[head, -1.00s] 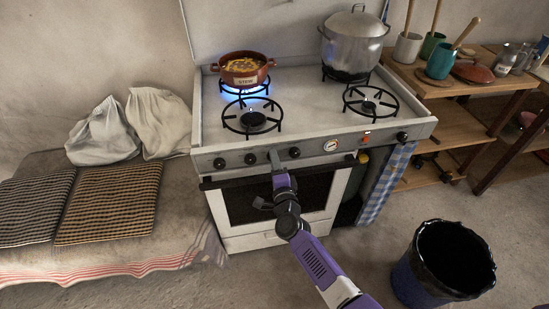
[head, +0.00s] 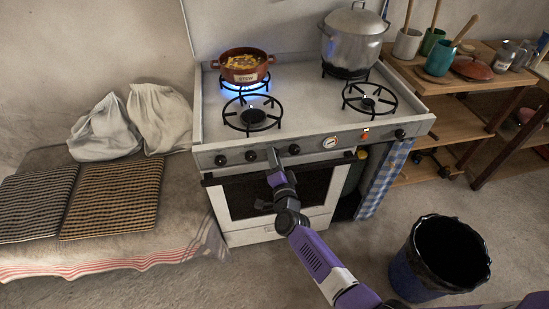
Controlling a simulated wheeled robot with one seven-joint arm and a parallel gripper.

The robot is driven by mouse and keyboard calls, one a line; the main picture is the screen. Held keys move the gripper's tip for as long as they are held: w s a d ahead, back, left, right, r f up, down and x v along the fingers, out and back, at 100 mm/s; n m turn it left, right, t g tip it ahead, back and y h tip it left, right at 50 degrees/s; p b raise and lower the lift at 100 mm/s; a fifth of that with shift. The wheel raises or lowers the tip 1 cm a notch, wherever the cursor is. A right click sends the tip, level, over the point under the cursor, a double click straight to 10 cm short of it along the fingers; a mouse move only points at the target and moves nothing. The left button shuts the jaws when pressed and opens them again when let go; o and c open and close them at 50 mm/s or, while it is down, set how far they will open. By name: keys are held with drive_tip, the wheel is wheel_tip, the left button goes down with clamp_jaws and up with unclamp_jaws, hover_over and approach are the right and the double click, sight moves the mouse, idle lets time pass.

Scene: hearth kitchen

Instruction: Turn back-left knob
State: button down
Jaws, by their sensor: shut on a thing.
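The white stove (head: 300,109) has a front panel with a row of black knobs, among them a far-left knob (head: 220,160), a second knob (head: 251,156) and a knob to the right (head: 294,149). My gripper (head: 273,157) is at the panel between the second knob and that right one. It is shut on a knob there, which it hides. The turn of that knob cannot be seen. The back-left burner (head: 246,86) burns with a blue flame under a red-brown stew pot (head: 243,77). The front-left burner (head: 253,116) is unlit.
A lidded metal pot (head: 354,45) stands on the back-right burner. The oven door handle (head: 225,179) runs just below the knobs. A black-lined bin (head: 405,277) stands at right on the floor. A bench with woven mats (head: 118,197) is at left.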

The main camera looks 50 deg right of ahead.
drive_tip(key=c, duration=0.9)
unclamp_jaws()
drive_tip(key=shift+c, duration=0.2)
drive_tip(key=p+v, duration=0.1)
drive_tip(key=v, duration=0.7)
drive_tip(key=shift+w, duration=0.1)
